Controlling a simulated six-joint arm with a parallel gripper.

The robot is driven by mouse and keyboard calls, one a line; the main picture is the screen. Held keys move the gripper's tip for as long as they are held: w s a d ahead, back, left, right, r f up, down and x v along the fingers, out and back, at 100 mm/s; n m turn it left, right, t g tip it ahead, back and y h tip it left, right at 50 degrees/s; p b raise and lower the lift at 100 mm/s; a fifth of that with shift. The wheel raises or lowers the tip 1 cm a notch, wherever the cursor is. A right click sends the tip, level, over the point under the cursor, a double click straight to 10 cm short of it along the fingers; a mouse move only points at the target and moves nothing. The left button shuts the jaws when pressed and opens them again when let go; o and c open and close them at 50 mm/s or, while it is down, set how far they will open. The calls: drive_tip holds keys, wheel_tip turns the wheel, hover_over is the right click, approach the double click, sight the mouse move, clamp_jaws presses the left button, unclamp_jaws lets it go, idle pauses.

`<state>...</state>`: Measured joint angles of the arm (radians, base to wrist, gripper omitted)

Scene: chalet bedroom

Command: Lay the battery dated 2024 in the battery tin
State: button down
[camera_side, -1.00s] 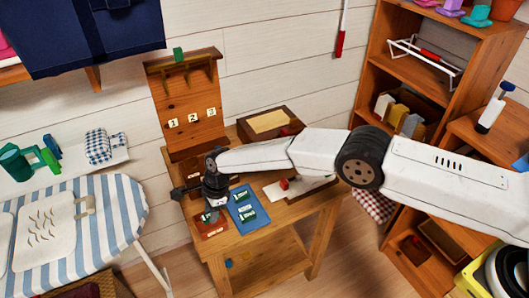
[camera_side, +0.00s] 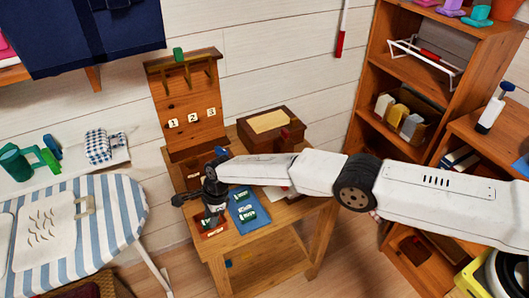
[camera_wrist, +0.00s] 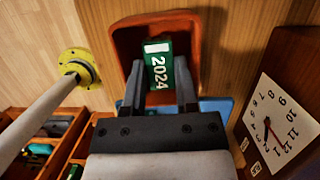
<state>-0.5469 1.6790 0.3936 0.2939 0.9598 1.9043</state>
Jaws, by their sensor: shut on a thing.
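My gripper (camera_wrist: 161,84) is shut on a green battery (camera_wrist: 158,72) with a white end, printed 2024. The battery is between the two fingers, above or within the orange-red tin (camera_wrist: 119,42); I cannot tell if it touches the bottom. In the side view my gripper (camera_side: 213,208) points down over the tin (camera_side: 222,230) at the table's front left and hides much of it. Other green batteries (camera_side: 248,214) lie on a blue mat (camera_side: 235,212) just right of the tin.
A wooden board (camera_side: 187,100) with number tags stands at the table's back left. A wooden box (camera_side: 290,130) sits at the back right. In the wrist view a clock face (camera_wrist: 280,125) is at the right and a yellow flange (camera_wrist: 78,66) with a pale rod at the left.

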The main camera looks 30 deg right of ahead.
sight(223, 220)
drive_tip(key=shift+f, duration=0.45)
drive_tip(key=c, duration=0.7)
unclamp_jaws()
drive_tip(key=shift+o, duration=0.2)
drive_tip(key=shift+r, duration=0.3)
drive_tip(key=v, duration=1.1)
drive_tip(key=shift+r, duration=0.15)
drive_tip(key=shift+d, duration=0.1)
drive_tip(key=shift+d+r, duration=0.1)
